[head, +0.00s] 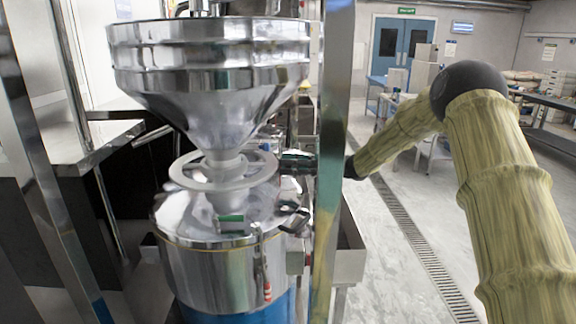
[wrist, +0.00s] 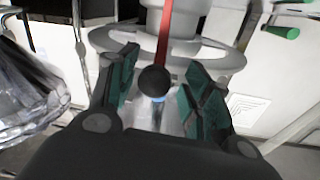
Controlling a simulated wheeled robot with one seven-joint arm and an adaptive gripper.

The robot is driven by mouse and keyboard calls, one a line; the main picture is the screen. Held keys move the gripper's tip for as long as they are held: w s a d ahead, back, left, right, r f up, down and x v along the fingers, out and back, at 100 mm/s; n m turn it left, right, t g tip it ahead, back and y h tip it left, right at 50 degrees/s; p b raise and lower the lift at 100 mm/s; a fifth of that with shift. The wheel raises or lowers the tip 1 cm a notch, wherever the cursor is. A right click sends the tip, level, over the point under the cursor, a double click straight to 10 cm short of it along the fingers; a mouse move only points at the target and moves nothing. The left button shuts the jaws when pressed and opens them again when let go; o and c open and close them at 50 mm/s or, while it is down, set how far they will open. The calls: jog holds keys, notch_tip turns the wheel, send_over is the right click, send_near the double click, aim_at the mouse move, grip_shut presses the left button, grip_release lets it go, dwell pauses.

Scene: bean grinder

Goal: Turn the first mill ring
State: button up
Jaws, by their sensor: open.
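The mill ring (head: 184,181) is a pale, flat ring around the neck below the steel hopper (head: 210,75) in the head view. The ring also shows across the top of the wrist view (wrist: 222,62). In the wrist view a red rod (wrist: 165,35) ends in a black ball (wrist: 153,80). My gripper (wrist: 158,72) is open, with its green-padded fingers on either side of the ball. I cannot tell whether they touch it. In the head view my gripper (head: 292,162) is at the right of the ring, partly hidden by a steel post.
A shiny steel post (head: 334,120) stands close in front of my wrist. A steel drum (head: 225,275) with clamps stands below the ring. Another post and a bench (head: 70,145) are at the left. Open floor (head: 395,270) with a drain grate lies to the right.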

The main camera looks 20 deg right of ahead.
jog(key=shift+s+r, duration=0.25)
jog(key=shift+s, duration=0.1)
jog(key=shift+w+f, duration=0.5)
jog(key=shift+w, duration=0.05)
jog(key=shift+c, duration=1.2)
jog(key=shift+w+f, duration=0.2)
jog(key=shift+w, duration=0.05)
jog(key=c, duration=0.3)
jog(key=shift+s+r, duration=0.15)
jog(key=shift+r, duration=0.15)
grip_shut()
jog(key=shift+s+a+r, duration=0.1)
jog(key=shift+s, duration=0.1)
